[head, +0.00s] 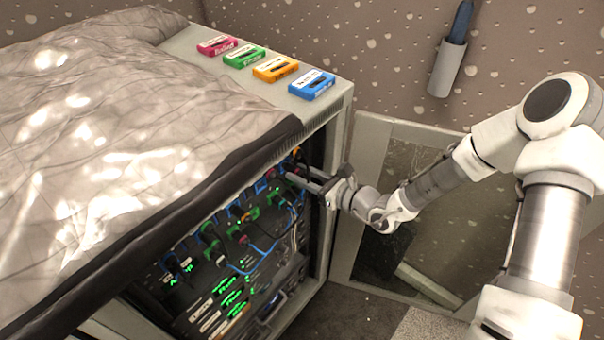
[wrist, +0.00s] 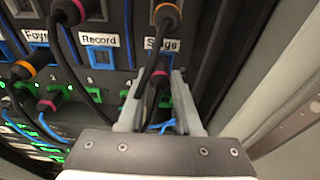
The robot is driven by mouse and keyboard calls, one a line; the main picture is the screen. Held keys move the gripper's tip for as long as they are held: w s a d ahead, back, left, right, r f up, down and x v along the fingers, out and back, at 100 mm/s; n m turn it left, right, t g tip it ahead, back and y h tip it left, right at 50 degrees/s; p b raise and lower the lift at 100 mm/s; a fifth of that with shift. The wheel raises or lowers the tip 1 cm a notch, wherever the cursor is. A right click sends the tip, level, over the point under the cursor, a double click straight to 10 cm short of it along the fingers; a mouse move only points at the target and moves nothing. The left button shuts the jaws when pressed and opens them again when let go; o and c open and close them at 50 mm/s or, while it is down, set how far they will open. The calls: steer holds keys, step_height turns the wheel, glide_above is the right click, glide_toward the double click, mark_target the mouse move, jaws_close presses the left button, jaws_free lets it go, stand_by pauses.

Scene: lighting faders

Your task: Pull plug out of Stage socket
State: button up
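The "Stage" label (wrist: 162,44) is on the dark patch panel in the wrist view. Directly below it, a black plug with a pinkish ring (wrist: 160,78) shows between my fingers. Its socket is mostly hidden. My gripper (wrist: 157,84) is open, with a finger on each side of this plug and visible gaps beside it. A black plug with an orange ring (wrist: 166,14) sits above the label, and its cable hangs down between my fingers. In the head view my gripper (head: 291,174) reaches the panel's upper right; the plug there is too small to tell.
Left of Stage, the Record socket (wrist: 103,57) looks empty. Several other plugs and loose cables crowd the panel to the left. The rack's pale side frame (wrist: 275,65) is close on the right. Coloured cassettes (head: 275,68) lie on the cabinet top beside a grey cover (head: 120,120).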

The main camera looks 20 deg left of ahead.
mark_target(302, 176)
jaws_close()
steer(key=shift+d, duration=0.2)
steer(key=shift+f+p+v, duration=0.2)
steer(key=shift+p+v, duration=0.05)
steer(key=shift+v, duration=0.85)
steer(key=shift+f+p+v, duration=0.2)
steer(key=shift+p+v, duration=0.05)
steer(key=shift+v, duration=0.8)
steer(key=shift+s+d, duration=0.1)
steer(key=shift+d, duration=0.05)
